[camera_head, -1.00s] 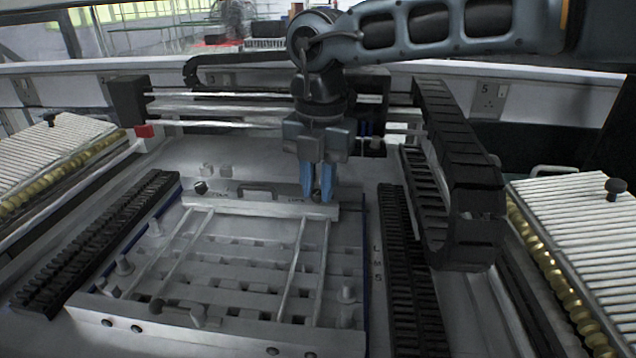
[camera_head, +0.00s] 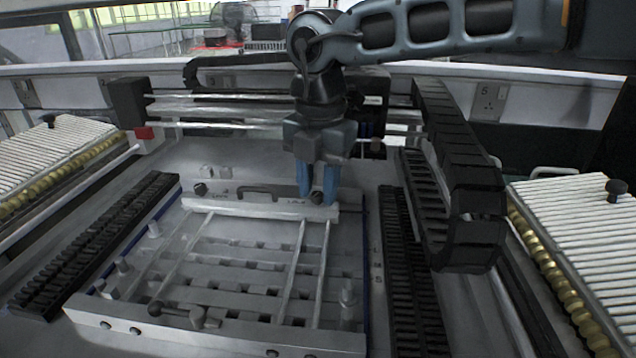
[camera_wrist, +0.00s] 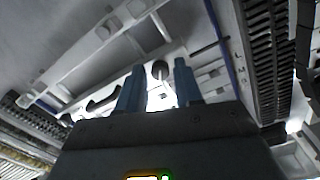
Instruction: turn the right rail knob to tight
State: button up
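The right rail knob (camera_head: 317,198) is a small dark knob at the right end of the pale rail (camera_head: 260,208) across the back of the plate. My gripper (camera_head: 317,197) points down over it, with its two blue fingers apart, one on each side of the knob in the picture. In the wrist view the knob (camera_wrist: 160,68) shows in the gap between the fingertips (camera_wrist: 158,80), with space on both sides. I cannot tell whether a finger touches it or which way the knob is turned.
The left rail knob (camera_head: 200,189) sits at the rail's other end, with a dark handle (camera_head: 260,192) between them. Black toothed strips (camera_head: 412,260) flank the plate. A black cable chain (camera_head: 465,190) rises close on the right. Several pegs stand on the plate's edges.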

aim_at(319, 195)
jog(key=shift+o, duration=1)
jog(key=shift+d+r, duration=0.15)
jog(key=shift+r, duration=3.7)
jog(key=shift+s, duration=0.15)
